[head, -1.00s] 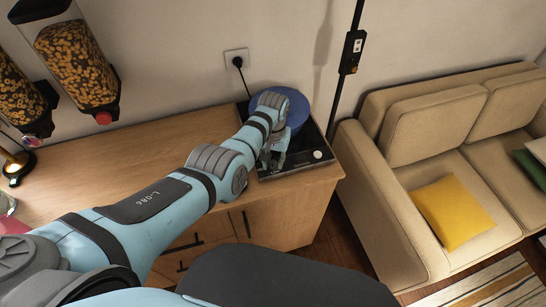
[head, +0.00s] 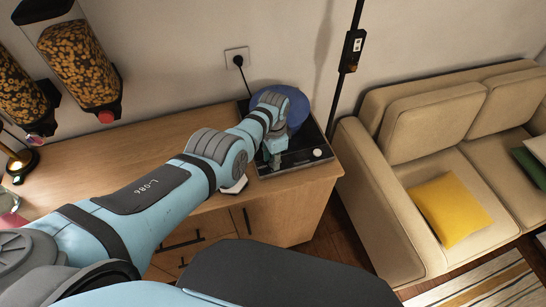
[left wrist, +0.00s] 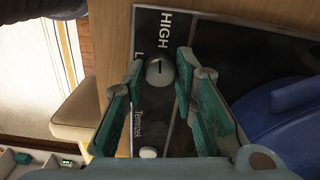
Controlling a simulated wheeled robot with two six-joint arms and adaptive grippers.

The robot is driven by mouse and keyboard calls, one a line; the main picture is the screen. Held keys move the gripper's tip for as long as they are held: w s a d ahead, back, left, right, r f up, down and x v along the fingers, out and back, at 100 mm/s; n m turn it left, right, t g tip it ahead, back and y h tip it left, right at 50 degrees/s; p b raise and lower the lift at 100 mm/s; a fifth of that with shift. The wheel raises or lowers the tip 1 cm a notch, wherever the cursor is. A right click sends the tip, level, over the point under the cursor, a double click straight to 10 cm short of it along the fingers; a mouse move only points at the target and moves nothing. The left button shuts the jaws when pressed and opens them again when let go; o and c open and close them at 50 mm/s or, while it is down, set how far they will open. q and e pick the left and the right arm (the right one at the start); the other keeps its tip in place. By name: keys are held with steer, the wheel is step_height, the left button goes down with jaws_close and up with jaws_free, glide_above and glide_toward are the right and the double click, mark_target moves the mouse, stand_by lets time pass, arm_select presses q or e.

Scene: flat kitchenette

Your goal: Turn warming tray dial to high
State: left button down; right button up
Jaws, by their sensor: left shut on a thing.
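The black warming tray (head: 295,163) lies on the right end of the wooden counter, and its glossy panel also shows in the left wrist view (left wrist: 212,55). Its small round grey dial (left wrist: 159,70) has a dark line mark and sits beside the white word HIGH; another label is partly covered by a finger. My left gripper (head: 273,160) points down over the tray's front left. In the left wrist view its green fingers (left wrist: 160,78) are shut on the dial, one at each side. The dial is hidden in the head view. My right gripper is not in view.
A blue round pot (head: 296,106) stands on the tray behind my left gripper; it also shows in the left wrist view (left wrist: 285,110). A white knob (head: 317,154) is at the tray's front right. A beige sofa (head: 385,190) stands right of the counter.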

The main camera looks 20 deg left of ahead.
arm_select(q)
steer(key=shift+m, duration=0.6)
steer(key=c, duration=1.3)
jaws_free()
step_height(320, 180, up, 12)
